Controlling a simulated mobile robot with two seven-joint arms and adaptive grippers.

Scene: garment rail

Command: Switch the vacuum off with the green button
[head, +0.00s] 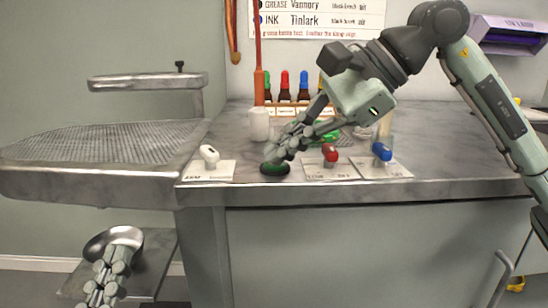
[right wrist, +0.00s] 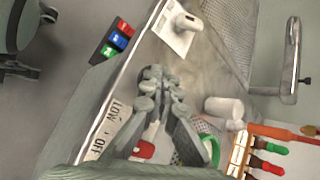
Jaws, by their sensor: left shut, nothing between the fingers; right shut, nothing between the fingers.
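My left gripper (head: 118,252) is shut and empty at the lower left, by a round metal dish (head: 96,246).
A white-handled switch (head: 209,155), a red switch (head: 330,153) and a blue switch (head: 381,151) stand on labelled plates along the front edge. A white cup (head: 259,124), a green object (head: 329,137) and a row of bottles stand behind. A grated board (head: 95,145) is at left.

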